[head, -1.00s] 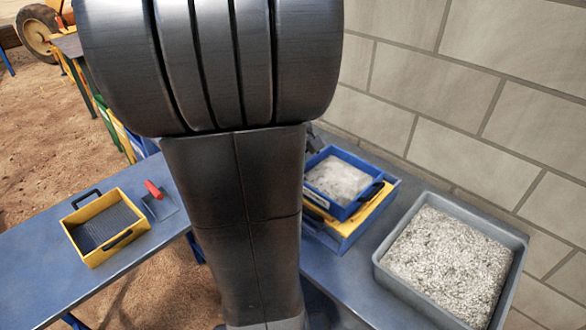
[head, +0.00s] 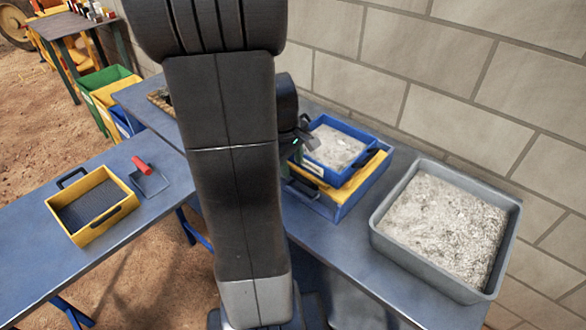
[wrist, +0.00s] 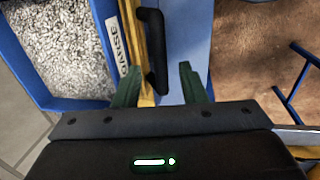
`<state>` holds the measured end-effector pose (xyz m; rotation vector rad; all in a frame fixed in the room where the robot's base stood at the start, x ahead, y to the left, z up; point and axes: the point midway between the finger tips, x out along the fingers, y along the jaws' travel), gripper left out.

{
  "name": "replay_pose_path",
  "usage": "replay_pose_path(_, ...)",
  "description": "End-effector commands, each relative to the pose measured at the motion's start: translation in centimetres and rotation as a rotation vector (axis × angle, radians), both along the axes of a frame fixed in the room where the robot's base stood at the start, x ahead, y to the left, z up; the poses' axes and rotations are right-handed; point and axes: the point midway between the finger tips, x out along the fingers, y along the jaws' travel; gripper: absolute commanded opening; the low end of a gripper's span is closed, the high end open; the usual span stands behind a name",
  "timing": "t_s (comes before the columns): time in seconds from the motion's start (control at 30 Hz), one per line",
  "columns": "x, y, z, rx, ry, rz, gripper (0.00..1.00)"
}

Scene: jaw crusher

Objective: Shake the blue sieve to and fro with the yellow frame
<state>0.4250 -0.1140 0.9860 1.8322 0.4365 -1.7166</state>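The blue sieve (head: 341,148), full of grey gravel, sits on the yellow frame (head: 362,182) above a blue tray (head: 329,207). In the wrist view the sieve (wrist: 111,38) is at the left with a white label. A strip of the yellow frame (wrist: 129,22) runs beside it. A black handle (wrist: 154,50) stands on this side. My gripper (wrist: 157,68) is open, its two green fingers apart, with the handle's near end between them. Contact with the handle cannot be told. In the head view my arm hides much of the gripper.
A grey tub of gravel (head: 375,235) stands to the right on the blue bench. A yellow mesh sieve (head: 122,222) and a red-handled scoop (head: 150,180) are on the left bench. A block wall (head: 430,80) stands close behind. Green and yellow bins (head: 105,80) stand at the back left.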

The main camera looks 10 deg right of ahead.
Motion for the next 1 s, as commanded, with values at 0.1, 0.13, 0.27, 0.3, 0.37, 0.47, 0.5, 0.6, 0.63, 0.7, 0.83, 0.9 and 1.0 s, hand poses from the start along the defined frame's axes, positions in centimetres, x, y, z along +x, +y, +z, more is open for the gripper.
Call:
replay_pose_path(0.1,0.2,-0.3,-1.6,0.000,0.002,0.000,0.38)
replay_pose_path(0.13,0.2,-0.3,-1.9,0.000,0.002,0.000,0.38)
replay_pose_path(0.27,0.3,-0.4,-2.6,-0.001,0.001,0.001,0.38)
replay_pose_path(0.3,0.3,-0.5,-2.8,-0.001,0.001,0.001,0.38)
replay_pose_path(0.37,0.3,-0.5,-2.8,-0.001,0.000,0.001,0.38)
replay_pose_path(0.47,0.4,-0.5,-2.9,0.000,-0.001,0.000,0.38)
replay_pose_path(0.5,0.4,-0.5,-2.9,0.000,-0.001,0.000,0.38)
replay_pose_path(0.6,0.4,-0.5,-2.9,0.000,-0.001,0.000,0.36)
replay_pose_path(0.63,0.4,-0.5,-2.9,0.000,-0.001,0.000,0.30)
replay_pose_path(0.7,0.4,-0.5,-2.9,0.000,-0.001,0.000,0.16)
replay_pose_path(0.83,0.4,-0.5,-2.8,0.000,-0.001,0.000,0.00)
replay_pose_path(0.9,0.4,-0.5,-2.8,0.000,-0.001,0.000,0.00)
replay_pose_path(1.0,0.5,-0.6,-2.8,0.000,-0.002,-0.001,0.00)
